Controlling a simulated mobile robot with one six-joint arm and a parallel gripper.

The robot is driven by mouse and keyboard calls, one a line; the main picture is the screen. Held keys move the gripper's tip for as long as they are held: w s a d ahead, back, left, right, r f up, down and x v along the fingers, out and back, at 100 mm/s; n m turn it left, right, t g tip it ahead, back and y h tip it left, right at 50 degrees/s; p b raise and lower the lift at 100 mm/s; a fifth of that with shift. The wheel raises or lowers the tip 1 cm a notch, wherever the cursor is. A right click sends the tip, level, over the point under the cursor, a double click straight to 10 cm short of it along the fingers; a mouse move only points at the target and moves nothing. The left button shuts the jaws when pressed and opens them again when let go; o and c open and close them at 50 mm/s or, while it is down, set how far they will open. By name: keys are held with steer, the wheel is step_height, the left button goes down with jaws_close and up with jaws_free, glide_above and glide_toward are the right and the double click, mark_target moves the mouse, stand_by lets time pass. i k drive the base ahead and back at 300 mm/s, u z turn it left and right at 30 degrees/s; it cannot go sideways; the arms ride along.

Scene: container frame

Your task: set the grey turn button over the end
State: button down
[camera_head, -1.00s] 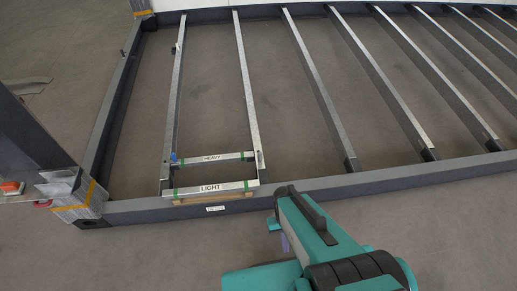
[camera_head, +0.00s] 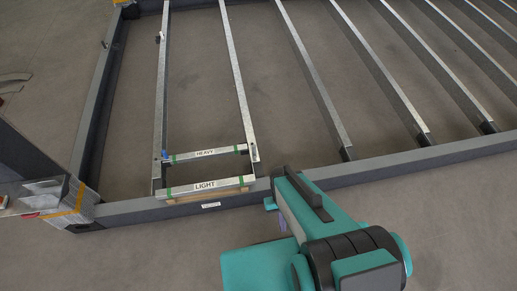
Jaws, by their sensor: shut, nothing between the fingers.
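A small grey piece (camera_head: 254,153), which looks like the turn button, sits on the right rail near its front end. It is too small for me to tell which way it is turned. A bar labelled HEAVY (camera_head: 229,151) and, in front of it, a bar labelled LIGHT (camera_head: 232,184) span between the two left rails, with green bands near their ends. A small blue piece (camera_head: 165,155) is by the left end of HEAVY. My gripper (camera_head: 272,204) is at the far end of my teal arm, right of LIGHT's right end and apart from it. It is shut and empty; its fingers are mostly hidden.
The dark frame's front beam (camera_head: 390,162) runs across in front of the rails. Several more metal rails (camera_head: 313,82) lie to the right. A wrapped corner post (camera_head: 72,205) stands at the left. The floor (camera_head: 150,258) in front is clear.

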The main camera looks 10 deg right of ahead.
mark_target(253, 146)
steer(key=u, duration=0.45)
steer(key=k, duration=0.65)
steer(key=u, duration=0.85)
